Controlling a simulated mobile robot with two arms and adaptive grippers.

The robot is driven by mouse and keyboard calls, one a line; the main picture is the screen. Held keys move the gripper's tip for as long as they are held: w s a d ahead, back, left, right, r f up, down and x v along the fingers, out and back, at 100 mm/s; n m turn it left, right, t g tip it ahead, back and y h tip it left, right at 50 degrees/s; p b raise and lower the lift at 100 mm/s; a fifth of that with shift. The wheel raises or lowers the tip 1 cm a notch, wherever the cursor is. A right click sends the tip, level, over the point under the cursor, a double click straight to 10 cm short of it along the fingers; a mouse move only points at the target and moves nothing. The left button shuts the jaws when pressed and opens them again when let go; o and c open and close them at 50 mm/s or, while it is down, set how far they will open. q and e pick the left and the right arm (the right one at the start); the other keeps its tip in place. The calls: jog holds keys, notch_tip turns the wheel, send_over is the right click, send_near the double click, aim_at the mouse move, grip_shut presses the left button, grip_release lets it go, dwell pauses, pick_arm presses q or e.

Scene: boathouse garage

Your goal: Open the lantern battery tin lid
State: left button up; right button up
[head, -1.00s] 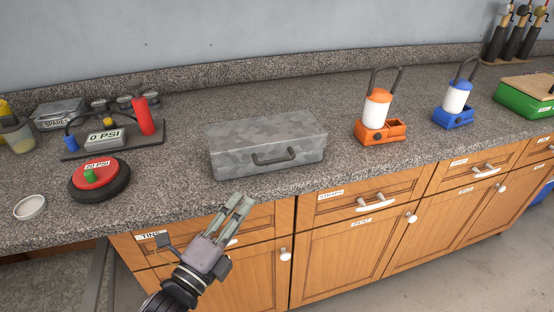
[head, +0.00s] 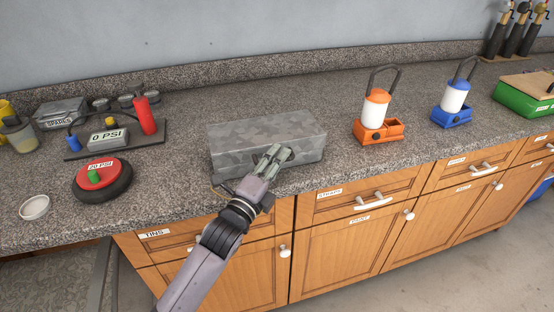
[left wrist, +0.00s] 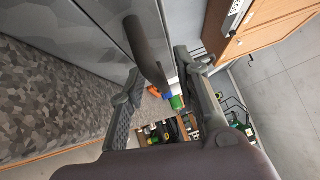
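The lantern battery tin is a closed grey camouflage-patterned box (head: 240,140) on the counter, with its lid down. In the left wrist view its patterned side (left wrist: 95,25) fills the upper left, and its dark handle (left wrist: 140,42) runs down toward the space between my fingers. My left gripper (head: 274,154) is at the tin's front, covering the handle in the head view. In the left wrist view the gripper (left wrist: 160,68) has its fingers apart, one on each side of the handle, with no clear grip on it. My right gripper is not in view.
An orange lantern (head: 375,110) and a blue lantern (head: 455,97) stand right of the tin. Drawer handles (head: 370,202) project below the counter edge.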

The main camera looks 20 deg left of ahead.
pick_arm(q)
jog(key=shift+c, duration=0.5)
grip_shut()
dwell(0.5)
